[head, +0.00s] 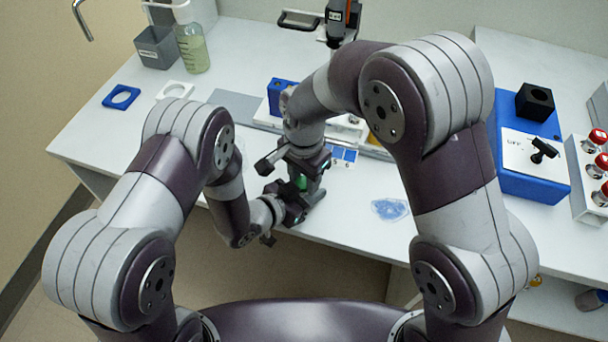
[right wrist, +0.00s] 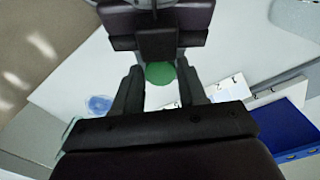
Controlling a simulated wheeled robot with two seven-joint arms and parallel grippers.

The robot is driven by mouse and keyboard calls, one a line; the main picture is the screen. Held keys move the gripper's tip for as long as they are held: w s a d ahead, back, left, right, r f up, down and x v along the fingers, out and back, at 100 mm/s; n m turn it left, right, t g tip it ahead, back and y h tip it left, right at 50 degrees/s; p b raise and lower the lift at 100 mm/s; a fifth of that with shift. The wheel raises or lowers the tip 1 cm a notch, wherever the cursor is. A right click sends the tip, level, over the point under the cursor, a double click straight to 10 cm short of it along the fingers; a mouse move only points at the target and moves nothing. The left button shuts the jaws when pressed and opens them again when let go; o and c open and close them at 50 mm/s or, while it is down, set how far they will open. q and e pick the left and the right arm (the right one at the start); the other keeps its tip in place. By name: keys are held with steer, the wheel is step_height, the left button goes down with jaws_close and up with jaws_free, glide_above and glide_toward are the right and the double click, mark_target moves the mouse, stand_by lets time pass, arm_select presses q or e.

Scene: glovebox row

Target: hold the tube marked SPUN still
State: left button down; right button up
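A tube's round green cap (head: 302,183) shows between my two grippers just over the table's front edge. In the right wrist view the green cap (right wrist: 160,73) lies between my right gripper's fingers (right wrist: 161,88), with little or no gap at either side. I cannot tell whether they press on it. In the head view my right gripper (head: 308,172) is right at the cap, from above. My left gripper (head: 291,207) is close below and beside it, its fingertips hidden. The tube's body and any SPUN marking are hidden.
A blue rack (head: 281,97) stands behind the grippers, partly covered by my right arm. A clear blue-tinted patch (head: 390,209) lies to the right. A blue box with a black switch (head: 532,165) stands further right. A bottle (head: 193,48) and a grey bin (head: 156,47) stand back left.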

steer(key=shift+o, duration=0.8)
steer(key=shift+r, duration=2.25)
arm_select(q)
steer(key=c, duration=0.7)
jaws_free()
